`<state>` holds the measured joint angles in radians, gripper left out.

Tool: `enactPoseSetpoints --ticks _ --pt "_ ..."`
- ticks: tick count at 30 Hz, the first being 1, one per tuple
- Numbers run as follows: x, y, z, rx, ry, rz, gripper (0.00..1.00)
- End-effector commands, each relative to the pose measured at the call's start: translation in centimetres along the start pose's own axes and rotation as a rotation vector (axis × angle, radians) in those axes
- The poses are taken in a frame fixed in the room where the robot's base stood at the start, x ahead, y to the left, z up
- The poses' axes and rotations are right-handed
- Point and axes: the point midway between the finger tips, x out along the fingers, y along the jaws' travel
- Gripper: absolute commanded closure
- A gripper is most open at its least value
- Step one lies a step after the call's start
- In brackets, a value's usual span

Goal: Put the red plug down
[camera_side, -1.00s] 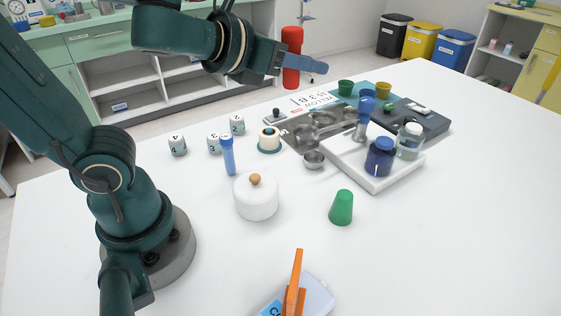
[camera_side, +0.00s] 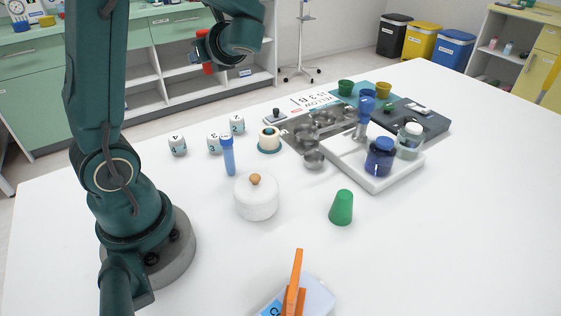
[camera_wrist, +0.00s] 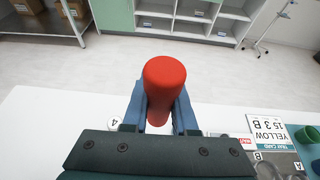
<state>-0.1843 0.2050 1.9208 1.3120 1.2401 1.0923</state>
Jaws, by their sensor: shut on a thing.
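The red plug (camera_wrist: 164,84) is held between the two blue fingers of my gripper (camera_wrist: 160,112) in the wrist view. In the side view, the red plug (camera_side: 207,67) is small and partly hidden by my wrist. My gripper (camera_side: 198,56) is at the upper middle there, high and beyond the far left edge of the white table (camera_side: 420,245). The plug is in the air and touches nothing but the fingers.
A white tray (camera_side: 378,183) holds bottles. An orange-handled item (camera_side: 296,285) lies in front. The right front is bare.

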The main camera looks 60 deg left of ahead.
Motion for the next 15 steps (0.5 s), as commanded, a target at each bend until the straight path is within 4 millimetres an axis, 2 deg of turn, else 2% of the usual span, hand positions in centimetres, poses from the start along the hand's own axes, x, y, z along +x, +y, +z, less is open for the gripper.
enactPoseSetpoints --ticks 1,6,12,15 --pt "1.8 1.5 -0.1 -0.028 0.001 0.087 1.00" --pt "6.3 6.4 -0.7 -0.125 0.002 0.324 1.00" --pt "9.2 11.0 -1.6 -0.200 0.002 0.498 1.00" --pt "9.8 12.3 -1.9 -0.219 0.001 0.541 1.00"
